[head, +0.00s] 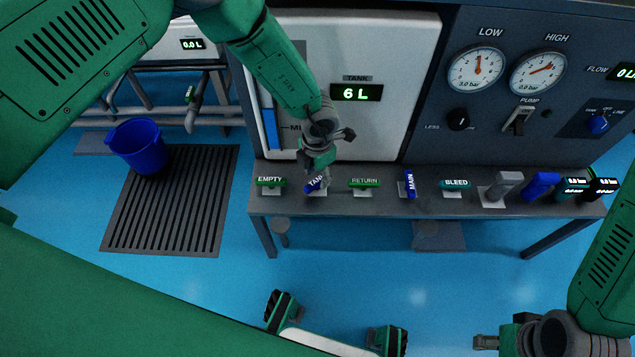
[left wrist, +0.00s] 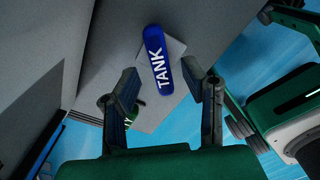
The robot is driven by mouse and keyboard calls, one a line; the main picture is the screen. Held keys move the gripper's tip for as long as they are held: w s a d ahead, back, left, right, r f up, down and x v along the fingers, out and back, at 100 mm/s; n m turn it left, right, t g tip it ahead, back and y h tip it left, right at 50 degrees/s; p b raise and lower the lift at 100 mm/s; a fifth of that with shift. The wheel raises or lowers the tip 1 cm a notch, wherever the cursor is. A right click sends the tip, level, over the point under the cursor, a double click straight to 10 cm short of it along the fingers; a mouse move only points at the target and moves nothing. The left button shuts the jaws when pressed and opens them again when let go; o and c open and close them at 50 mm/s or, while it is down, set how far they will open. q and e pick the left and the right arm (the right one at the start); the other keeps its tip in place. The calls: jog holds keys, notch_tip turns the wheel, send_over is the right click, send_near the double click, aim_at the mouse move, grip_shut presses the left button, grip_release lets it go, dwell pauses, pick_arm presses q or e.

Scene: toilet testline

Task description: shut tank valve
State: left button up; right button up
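The tank valve has a blue handle marked TANK (head: 317,183) on the bench ledge below the tank panel. It lies slanted in the head view, and its mount is partly hidden by my left gripper (head: 320,173). In the left wrist view the handle (left wrist: 157,60) shows on its grey square plate, ahead of and between the spread fingers of my left gripper (left wrist: 162,82). Those fingers are open and hold nothing; I cannot tell whether they touch the handle. My right gripper (head: 487,342) is low at the right, away from the bench; its finger state is unclear.
Along the ledge are the green EMPTY handle (head: 270,181), green RETURN handle (head: 364,183), blue MAIN handle (head: 410,183) and teal BLEED handle (head: 455,184). The tank display (head: 357,93) reads 6 L.

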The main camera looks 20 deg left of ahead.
pick_arm(q)
jog(key=shift+f+b, duration=0.3)
jog(key=shift+f, duration=1.1)
grip_shut()
jog(key=m, duration=0.3)
jog(key=shift+m, duration=0.4)
jog(key=shift+a+m, duration=0.1)
jog(key=shift+m, duration=2.1)
